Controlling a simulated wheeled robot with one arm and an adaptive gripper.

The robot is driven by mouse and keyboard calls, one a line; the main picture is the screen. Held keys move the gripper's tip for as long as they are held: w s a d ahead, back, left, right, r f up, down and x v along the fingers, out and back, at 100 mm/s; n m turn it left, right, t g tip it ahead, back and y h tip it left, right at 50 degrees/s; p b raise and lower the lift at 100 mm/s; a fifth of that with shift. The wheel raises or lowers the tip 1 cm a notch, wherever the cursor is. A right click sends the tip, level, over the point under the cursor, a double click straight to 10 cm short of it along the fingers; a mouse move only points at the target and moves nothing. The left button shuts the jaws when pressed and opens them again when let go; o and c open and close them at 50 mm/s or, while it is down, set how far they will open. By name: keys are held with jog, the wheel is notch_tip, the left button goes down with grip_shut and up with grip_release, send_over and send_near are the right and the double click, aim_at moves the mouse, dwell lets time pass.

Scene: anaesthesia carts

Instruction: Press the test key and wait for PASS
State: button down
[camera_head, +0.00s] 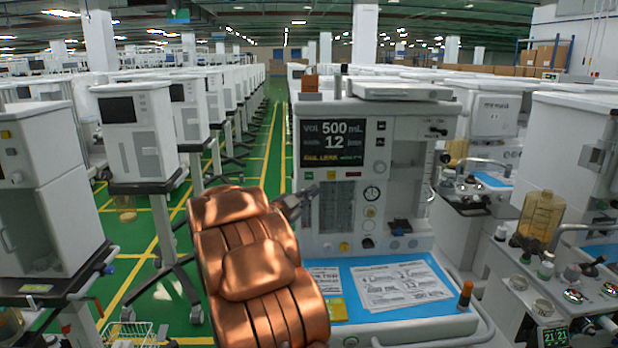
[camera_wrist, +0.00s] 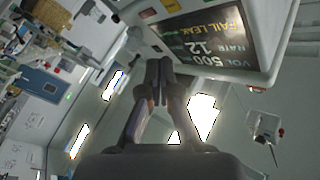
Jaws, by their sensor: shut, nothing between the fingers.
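The anaesthesia cart (camera_head: 400,130) stands in front of me. Its dark display (camera_head: 336,143) reads VOL 500 mL, a rate of 12, and a yellow line that looks like FAIL LEAK, with small green text beside it. The display also shows, upside down, in the wrist view (camera_wrist: 205,45). My gripper (camera_head: 312,190) is shut and empty, just below the display at the left of the cart's front panel. In the wrist view its fingertips (camera_wrist: 159,65) are together near the display's edge. I cannot tell which control is the test key, or whether the fingertips touch anything.
Small knobs (camera_head: 380,142) sit right of the display, and a round gauge (camera_head: 371,193) lower down. A blue worktop mat (camera_head: 375,272) holds printed sheets (camera_head: 400,287). An orange-topped cylinder (camera_head: 465,295) stands at its right. Other carts (camera_head: 135,115) flank a green aisle.

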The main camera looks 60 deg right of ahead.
aim_at(309, 176)
jog(key=w+d+p, duration=0.3)
jog(key=w+d, duration=0.2)
jog(key=d, duration=0.1)
jog(key=shift+w+d+p, duration=0.15)
jog(key=shift+d+p, duration=0.2)
jog(key=shift+w+d, duration=0.1)
jog(key=shift+w, duration=0.05)
dwell(1.4)
jog(key=shift+w+d, duration=0.2)
jog(key=shift+d, duration=0.05)
jog(key=shift+w+d+p, duration=0.25)
jog(key=shift+d+p, duration=0.05)
jog(key=shift+d, duration=0.05)
dwell(1.0)
jog(key=shift+s+a, duration=0.1)
jog(key=shift+a, duration=0.05)
jog(key=shift+s+a+b, duration=0.45)
jog(key=shift+a+b, duration=0.1)
jog(key=shift+a, duration=0.1)
dwell(0.4)
